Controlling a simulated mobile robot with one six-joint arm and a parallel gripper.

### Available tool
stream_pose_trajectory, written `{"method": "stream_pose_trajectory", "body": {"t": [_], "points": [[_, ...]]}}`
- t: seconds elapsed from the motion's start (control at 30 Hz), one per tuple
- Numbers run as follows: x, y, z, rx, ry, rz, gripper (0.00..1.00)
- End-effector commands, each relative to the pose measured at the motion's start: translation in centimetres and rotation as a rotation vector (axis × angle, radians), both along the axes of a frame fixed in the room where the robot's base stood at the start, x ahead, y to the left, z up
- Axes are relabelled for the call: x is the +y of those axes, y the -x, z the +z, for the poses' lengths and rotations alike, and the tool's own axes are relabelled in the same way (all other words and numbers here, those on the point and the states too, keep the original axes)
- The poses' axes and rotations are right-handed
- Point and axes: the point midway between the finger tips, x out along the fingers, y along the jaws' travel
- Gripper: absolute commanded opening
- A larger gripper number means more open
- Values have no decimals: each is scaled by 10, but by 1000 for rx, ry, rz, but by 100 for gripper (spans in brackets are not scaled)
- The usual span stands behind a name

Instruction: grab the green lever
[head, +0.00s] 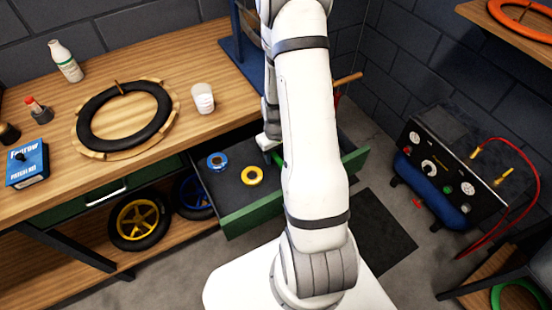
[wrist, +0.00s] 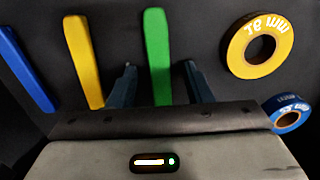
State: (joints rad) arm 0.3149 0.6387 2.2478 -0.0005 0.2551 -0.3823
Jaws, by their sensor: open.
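The green lever (wrist: 157,50) lies on the dark drawer floor in the wrist view, upright in the picture. My gripper (wrist: 160,74) is open, with one dark blue finger on each side of the lever and gaps between. I cannot tell how far the fingertips are above the drawer floor. The lever's near end is hidden by my gripper body. In the head view a small green bit of the lever (head: 279,160) shows beside my arm, which hides most of it.
Left of the green lever lie a yellow lever (wrist: 83,60) and a blue lever (wrist: 24,68). To the right are a yellow tape roll (wrist: 284,45) and a blue tape roll (wrist: 301,113). The open drawer (head: 255,217) has green walls, below the wooden bench (head: 185,75).

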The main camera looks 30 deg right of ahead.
Motion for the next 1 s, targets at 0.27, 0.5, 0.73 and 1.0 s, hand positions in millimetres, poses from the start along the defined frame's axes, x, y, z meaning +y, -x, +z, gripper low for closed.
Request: {"method": "stream_pose_trajectory", "body": {"t": [0.27,0.5,0.73,1.0], "points": [[0,0,-1,0,0,1,28],[1,0,-1,0,0,1,9],[1,0,-1,0,0,1,0],[1,0,4,0,0,2,0]]}}
